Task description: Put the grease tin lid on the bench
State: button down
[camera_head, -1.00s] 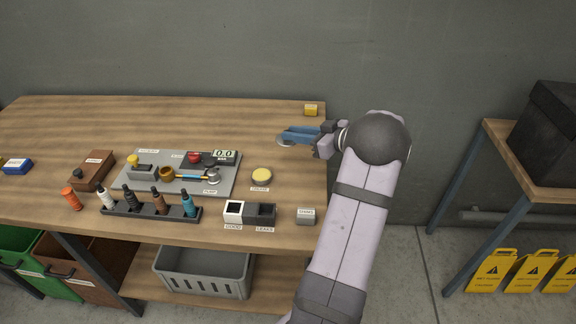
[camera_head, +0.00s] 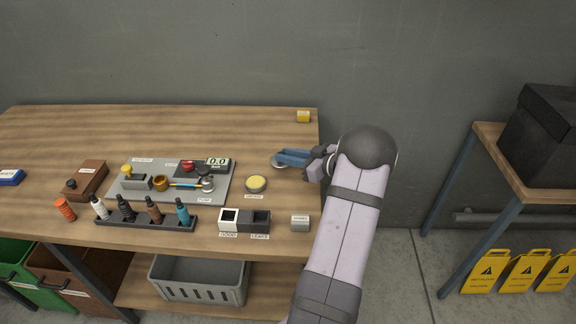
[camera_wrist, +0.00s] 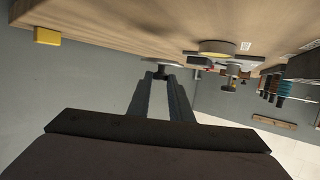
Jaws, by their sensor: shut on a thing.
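The grease tin lid (camera_head: 277,165) is a small grey disc at the tips of my gripper (camera_head: 283,159). The blue fingers are shut on it, and they partly cover it. In the wrist view the lid (camera_wrist: 161,68) shows between the fingertips, close to the bench surface; I cannot tell whether it touches. The grease tin (camera_head: 256,184) stands uncovered on the bench (camera_head: 200,135), its yellow contents showing. It is a little nearer the front and left of the lid. The tin also shows in the wrist view (camera_wrist: 217,48).
A yellow block (camera_head: 303,117) sits at the bench's back right corner. The grey board (camera_head: 222,187) with tools and a gauge lies left of the tin. A white and dark box pair (camera_head: 245,220) and a grey block (camera_head: 300,223) stand in front. Bench around the lid is clear.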

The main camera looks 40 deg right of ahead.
jog(key=shift+f+p, duration=0.3)
jog(key=shift+f, duration=1.7)
jog(key=shift+f, duration=0.25)
jog(key=c, duration=1.6)
grip_release()
jog(key=shift+r, duration=0.1)
jog(key=shift+r, duration=0.2)
jog(key=b+v, duration=0.2)
jog(key=v, duration=1)
